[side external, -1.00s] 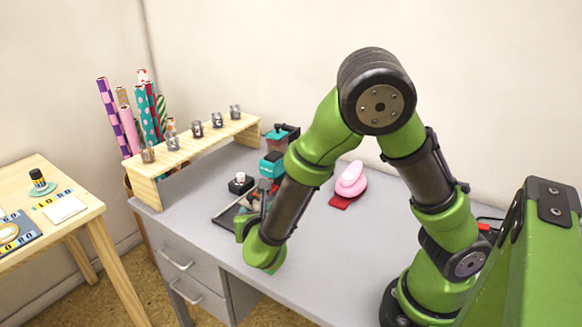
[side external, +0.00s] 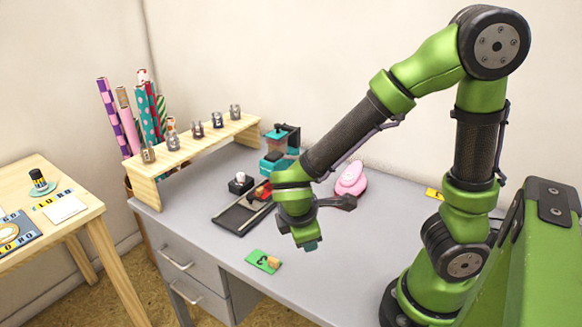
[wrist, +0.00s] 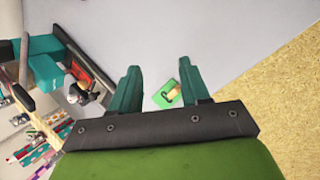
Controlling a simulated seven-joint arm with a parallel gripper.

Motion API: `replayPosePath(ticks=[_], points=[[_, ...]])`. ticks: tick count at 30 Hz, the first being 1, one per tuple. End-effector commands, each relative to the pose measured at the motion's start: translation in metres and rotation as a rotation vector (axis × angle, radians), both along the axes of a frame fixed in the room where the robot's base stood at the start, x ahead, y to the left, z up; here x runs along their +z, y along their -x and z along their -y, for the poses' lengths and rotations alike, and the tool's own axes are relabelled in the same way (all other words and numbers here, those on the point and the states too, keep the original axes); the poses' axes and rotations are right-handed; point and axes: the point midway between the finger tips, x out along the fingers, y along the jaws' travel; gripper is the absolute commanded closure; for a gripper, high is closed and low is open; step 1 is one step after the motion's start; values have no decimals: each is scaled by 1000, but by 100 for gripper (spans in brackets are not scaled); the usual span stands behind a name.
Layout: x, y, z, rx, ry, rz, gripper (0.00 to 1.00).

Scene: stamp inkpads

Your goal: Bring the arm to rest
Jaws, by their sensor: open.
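My gripper (side external: 311,245) hangs above the grey desk (side external: 300,290), near its front edge. In the wrist view my gripper (wrist: 160,85) has its two teal fingers apart, with nothing held between them. A green card (side external: 257,258) lies flat on the desk below and left of the gripper, with a small wooden block (side external: 273,262) at its right end. The card also shows beyond the fingers in the wrist view (wrist: 186,93).
A black tray (side external: 232,220) lies behind the card. A small inkpad-like block (side external: 240,181), a teal device (side external: 275,165) and a pink object (side external: 351,179) stand further back. A wooden shelf (side external: 210,143) bears several jars. The front right of the desk is clear.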

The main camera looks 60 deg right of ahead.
Motion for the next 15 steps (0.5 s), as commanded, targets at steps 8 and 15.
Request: replayPosePath(ticks=[8,15], points=[[77,23,-33,-735,-665,309,54],[138,27,-31,-967,-967,528,54]])
